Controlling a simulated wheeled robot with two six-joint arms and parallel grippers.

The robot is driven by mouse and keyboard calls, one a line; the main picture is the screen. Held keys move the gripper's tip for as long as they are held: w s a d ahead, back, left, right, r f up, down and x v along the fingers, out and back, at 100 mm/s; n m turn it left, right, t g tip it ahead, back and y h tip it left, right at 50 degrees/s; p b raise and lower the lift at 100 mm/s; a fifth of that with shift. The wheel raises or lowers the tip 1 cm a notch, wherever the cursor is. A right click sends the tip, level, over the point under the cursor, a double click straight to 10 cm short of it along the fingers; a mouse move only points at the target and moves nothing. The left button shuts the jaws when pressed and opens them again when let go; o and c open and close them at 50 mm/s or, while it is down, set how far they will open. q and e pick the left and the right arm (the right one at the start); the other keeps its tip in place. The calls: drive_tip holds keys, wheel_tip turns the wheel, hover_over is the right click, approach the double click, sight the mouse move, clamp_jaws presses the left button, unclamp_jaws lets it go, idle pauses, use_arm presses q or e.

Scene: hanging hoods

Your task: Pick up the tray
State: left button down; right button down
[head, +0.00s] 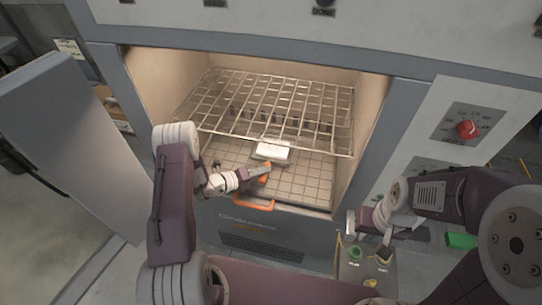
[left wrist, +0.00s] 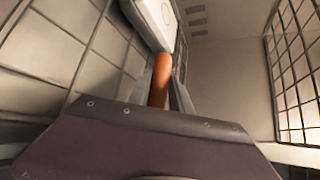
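A small white tray-like piece (head: 272,150) with an orange handle (head: 267,166) lies on the tiled floor of the open chamber, below the wire rack. My left gripper (head: 262,171) reaches into the chamber from the front at the handle. In the left wrist view the orange handle (left wrist: 160,80) fills the gap between the two fingers, and the white piece (left wrist: 155,20) is just beyond them. The fingers look shut on the handle. My right gripper (head: 386,236) is outside the chamber at the lower right, apart from the tray; its finger gap cannot be made out.
The wire rack (head: 275,100) spans the chamber above the tray. An orange handle (head: 254,204) is at the chamber's front edge. The grey door (head: 75,125) stands open at the left. A control panel with a red knob (head: 467,129) is at the right.

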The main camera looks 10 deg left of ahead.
use_arm(q)
drive_tip(key=shift+w, duration=0.1)
drive_tip(key=shift+r, duration=0.9)
drive_tip(key=r, duration=0.2)
drive_tip(key=shift+d+r, duration=0.25)
drive_tip(key=shift+r, duration=0.05)
drive_tip(key=s+d+r+b, duration=0.1)
drive_tip(key=s+d+r, duration=0.5)
drive_tip(key=d, duration=0.3)
drive_tip(key=shift+d+r, duration=0.25)
drive_tip(key=shift+r, duration=0.1)
drive_tip(key=shift+a, duration=0.1)
